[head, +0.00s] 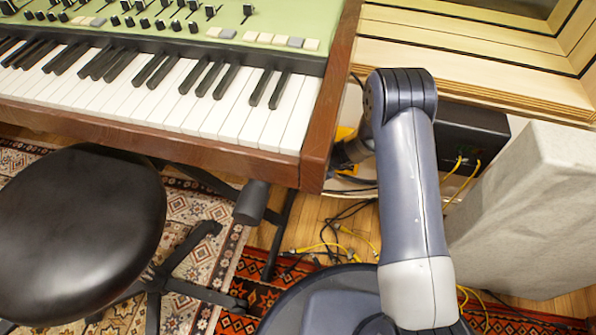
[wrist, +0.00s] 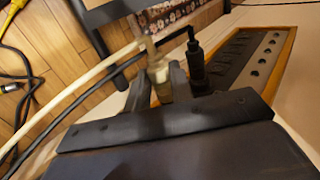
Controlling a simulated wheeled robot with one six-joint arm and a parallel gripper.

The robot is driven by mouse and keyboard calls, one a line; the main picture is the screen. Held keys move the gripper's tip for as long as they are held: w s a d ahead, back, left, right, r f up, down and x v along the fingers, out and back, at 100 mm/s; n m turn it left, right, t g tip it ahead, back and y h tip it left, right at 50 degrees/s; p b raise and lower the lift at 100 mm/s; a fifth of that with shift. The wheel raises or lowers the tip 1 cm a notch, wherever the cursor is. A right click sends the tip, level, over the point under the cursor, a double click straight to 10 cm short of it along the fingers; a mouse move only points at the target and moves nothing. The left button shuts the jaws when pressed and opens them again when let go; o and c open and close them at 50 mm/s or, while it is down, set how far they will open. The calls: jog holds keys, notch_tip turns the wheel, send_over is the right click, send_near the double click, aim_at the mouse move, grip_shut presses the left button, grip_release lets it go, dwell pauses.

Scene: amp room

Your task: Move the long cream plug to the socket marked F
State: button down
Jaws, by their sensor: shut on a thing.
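In the wrist view my gripper (wrist: 160,88) is shut on the cream plug (wrist: 158,68), with one dark finger on each side of it. A cream cable (wrist: 88,76) runs from the plug toward the lower left. A wood-framed socket panel (wrist: 284,40) lies just to the right, with a row of round sockets along its far side. No letter is readable, so I cannot tell which socket is F. I cannot tell whether the plug tip touches anything; its lower end is hidden by the gripper.
A black plug (wrist: 195,62) on a dark cable stands close beside my right finger. Yellow and black cables (head: 335,240) lie on the floor. A keyboard (head: 200,95), a black stool (head: 80,235), a black box (head: 470,135) and a grey padded block (head: 530,215) surround the narrow gap.

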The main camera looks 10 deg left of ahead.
jog(key=shift+w, duration=0.7)
dwell(1.0)
jog(key=c, duration=1.2)
grip_release()
jog(key=shift+o, duration=0.2)
jog(key=p+v, duration=0.3)
jog(key=v, duration=0.4)
jog(key=shift+d+r, duration=0.2)
jog(key=b+x, duration=0.3)
jog(key=x, duration=0.4)
jog(key=shift+s+a+f, duration=0.2)
jog(key=shift+s+a, duration=0.05)
jog(key=shift+s, duration=0.25)
